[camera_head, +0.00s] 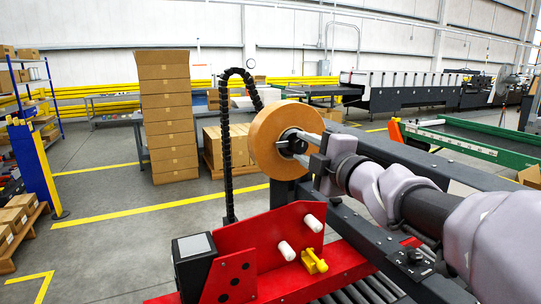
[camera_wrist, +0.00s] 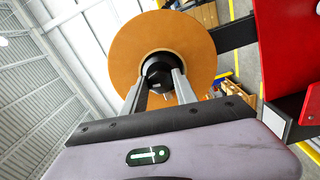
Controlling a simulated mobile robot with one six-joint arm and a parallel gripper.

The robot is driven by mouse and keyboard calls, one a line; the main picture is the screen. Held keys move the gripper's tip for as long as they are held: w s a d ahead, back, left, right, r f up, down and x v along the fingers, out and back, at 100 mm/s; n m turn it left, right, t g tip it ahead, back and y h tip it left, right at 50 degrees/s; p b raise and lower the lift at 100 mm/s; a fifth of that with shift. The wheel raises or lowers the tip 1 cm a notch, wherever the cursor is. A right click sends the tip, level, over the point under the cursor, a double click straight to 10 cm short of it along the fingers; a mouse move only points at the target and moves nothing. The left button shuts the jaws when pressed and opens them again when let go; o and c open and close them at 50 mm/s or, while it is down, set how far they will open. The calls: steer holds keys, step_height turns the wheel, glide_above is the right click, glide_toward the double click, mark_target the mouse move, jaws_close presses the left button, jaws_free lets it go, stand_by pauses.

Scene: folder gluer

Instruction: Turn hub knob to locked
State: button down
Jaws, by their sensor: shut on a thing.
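The hub knob (camera_wrist: 157,70) is a black part at the centre of a tan tape roll (camera_head: 265,140). The roll also shows large in the wrist view (camera_wrist: 130,45). My gripper (camera_head: 300,142) reaches the roll's centre from the right. In the wrist view its two grey fingers (camera_wrist: 160,88) are shut on the black knob, one on each side. The knob's front is partly hidden between the fingers, and I cannot read a lock mark on it.
A red machine plate (camera_head: 265,250) with white rollers (camera_head: 287,250) and a yellow knob (camera_head: 314,262) stands below the roll. A black cable chain (camera_head: 227,150) rises left of it. A dark rail (camera_head: 420,175) runs behind my arm.

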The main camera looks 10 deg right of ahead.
steer(key=shift+n+b, duration=0.3)
steer(key=shift+n, duration=0.4)
steer(key=c, duration=1)
jaws_free()
steer(key=shift+s, duration=0.1)
steer(key=p+v, duration=0.4)
steer(key=v, duration=1.3)
